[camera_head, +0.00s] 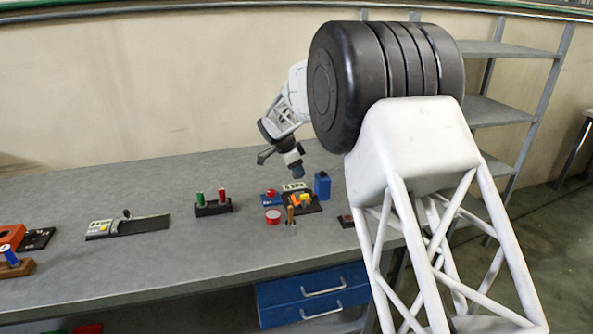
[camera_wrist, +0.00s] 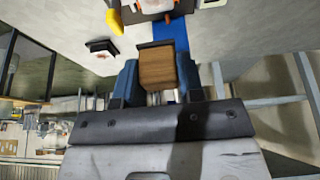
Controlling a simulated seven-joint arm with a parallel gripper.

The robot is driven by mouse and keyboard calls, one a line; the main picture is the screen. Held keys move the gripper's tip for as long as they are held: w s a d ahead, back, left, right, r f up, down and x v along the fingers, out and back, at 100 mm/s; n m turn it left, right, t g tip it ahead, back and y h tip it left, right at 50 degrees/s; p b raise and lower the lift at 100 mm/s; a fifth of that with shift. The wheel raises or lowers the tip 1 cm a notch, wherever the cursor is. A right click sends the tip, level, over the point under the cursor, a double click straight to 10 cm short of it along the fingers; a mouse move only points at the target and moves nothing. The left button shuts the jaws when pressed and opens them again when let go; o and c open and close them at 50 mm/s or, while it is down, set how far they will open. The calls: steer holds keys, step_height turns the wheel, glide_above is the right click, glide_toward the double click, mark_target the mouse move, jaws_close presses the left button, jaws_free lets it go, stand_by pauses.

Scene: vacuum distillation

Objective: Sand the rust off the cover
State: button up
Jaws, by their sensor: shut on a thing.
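My gripper (camera_head: 293,167) hangs above the back of the bench in the head view, over a cluster of small items. In the wrist view its blue fingers (camera_wrist: 158,84) are shut on a brown block (camera_wrist: 157,68), which looks like a sanding block. The block is too small to make out in the head view. Past it, a white and orange piece on a black base (camera_wrist: 152,8) is cut off by the top edge. It seems to match the orange piece (camera_head: 300,200) on a dark base in the head view. I cannot tell surely which part is the rusty cover.
Near the orange piece stand a blue box (camera_head: 322,185), a red round tin (camera_head: 273,217) and an upright brown stick (camera_head: 290,214). A holder with green and red cylinders (camera_head: 213,207) and a black plate with a label (camera_head: 128,226) lie left. Bare bench lies between.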

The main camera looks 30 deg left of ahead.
mark_target(297, 195)
stand_by(0.3)
steer(key=shift+f, duration=4.1)
steer(key=shift+w+d+r, duration=0.15)
steer(key=shift+w+d, duration=1.25)
steer(key=shift+s+a, duration=1.3)
steer(key=shift+a, duration=0.05)
steer(key=shift+s+a, duration=0.1)
steer(key=shift+r, duration=3.95)
